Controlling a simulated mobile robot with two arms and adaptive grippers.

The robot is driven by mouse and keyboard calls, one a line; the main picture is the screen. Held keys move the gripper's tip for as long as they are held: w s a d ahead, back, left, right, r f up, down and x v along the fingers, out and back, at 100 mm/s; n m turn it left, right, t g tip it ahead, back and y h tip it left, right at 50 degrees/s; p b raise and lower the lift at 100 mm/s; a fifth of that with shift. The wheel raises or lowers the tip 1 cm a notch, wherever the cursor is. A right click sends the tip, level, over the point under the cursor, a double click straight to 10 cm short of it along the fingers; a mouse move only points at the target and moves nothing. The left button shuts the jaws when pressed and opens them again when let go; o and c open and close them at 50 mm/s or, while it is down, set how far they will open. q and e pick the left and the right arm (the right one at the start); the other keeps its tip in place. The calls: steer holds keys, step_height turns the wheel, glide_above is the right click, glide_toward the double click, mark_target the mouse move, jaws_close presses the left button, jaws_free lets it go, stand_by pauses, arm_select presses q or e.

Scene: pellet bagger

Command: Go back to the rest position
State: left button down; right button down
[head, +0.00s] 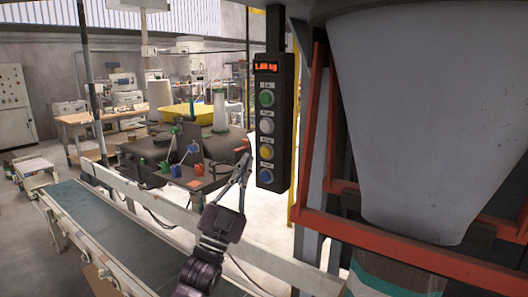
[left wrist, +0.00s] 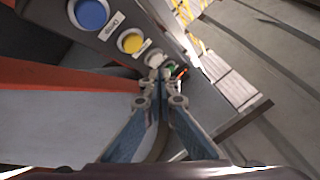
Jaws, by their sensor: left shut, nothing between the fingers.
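My left gripper (head: 246,160) is raised in front of the conveyor, just left of a black control box (head: 268,92). Its fingers are shut with nothing between them. In the left wrist view the closed fingertips (left wrist: 163,80) point along the box, near its buttons. The box has a lit red display (head: 267,68) and green, white, yellow and blue buttons in a column. The blue button (left wrist: 91,13) and yellow button (left wrist: 131,41) show large in the left wrist view. I cannot tell whether the fingertips touch the box. My right gripper is not in view.
A large grey hopper (head: 425,100) in a red frame (head: 400,245) stands at the right, with a striped bag (head: 385,278) below it. A conveyor belt (head: 115,228) with white rails runs along the left. Behind it are a cluttered machine table and a wooden workbench (head: 85,118).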

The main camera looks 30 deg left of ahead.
arm_select(q)
steer(key=shift+s, duration=0.45)
